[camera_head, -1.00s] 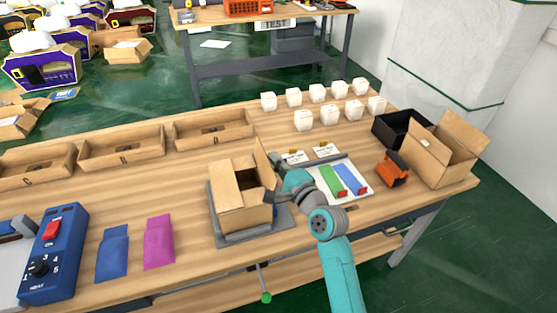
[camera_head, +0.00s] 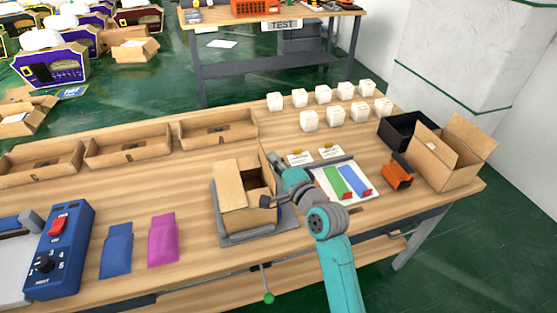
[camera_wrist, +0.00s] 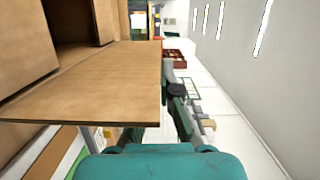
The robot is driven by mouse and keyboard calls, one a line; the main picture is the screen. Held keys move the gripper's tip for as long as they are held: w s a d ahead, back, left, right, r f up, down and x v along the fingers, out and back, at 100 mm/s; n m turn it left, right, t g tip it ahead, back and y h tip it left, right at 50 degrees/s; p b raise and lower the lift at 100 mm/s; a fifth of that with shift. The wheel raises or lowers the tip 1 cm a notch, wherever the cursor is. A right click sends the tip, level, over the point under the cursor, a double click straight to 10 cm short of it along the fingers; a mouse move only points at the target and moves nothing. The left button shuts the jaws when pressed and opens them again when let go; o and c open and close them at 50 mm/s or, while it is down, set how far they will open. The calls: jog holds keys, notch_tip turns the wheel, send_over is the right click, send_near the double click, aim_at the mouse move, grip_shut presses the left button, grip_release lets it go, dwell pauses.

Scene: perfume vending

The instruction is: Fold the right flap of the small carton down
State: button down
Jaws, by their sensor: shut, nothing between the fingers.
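The small open carton (camera_head: 232,212) stands on a grey plate (camera_head: 226,240) near the middle of the workbench. In the head view its right flap (camera_head: 266,172) stands up along the right side, partly hidden by my arm. My gripper (camera_head: 267,198) is shut and empty at the carton's right edge, beside this flap. In the wrist view a broad brown flap (camera_wrist: 100,88) stretches across the left, with the dark carton opening (camera_wrist: 72,30) behind it. My gripper (camera_wrist: 177,92) shows just right of the flap's edge. I cannot tell whether they touch.
A white board with green and blue strips (camera_head: 333,182) lies right of my arm. An orange device (camera_head: 397,174), a black bin (camera_head: 398,130) and a larger open carton (camera_head: 443,160) stand farther right. Wooden trays (camera_head: 128,150) line the back left; several white boxes (camera_head: 309,121) stand behind.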

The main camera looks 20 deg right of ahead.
aim_at(263, 162)
jog(key=a+f+n+g+h, duration=0.2)
jog(key=a+n, duration=0.6)
jog(key=n, duration=0.5)
jog(key=shift+a+f+n+h, duration=0.4)
jog(key=shift+f+h, duration=0.5)
jog(key=shift+f, duration=0.2)
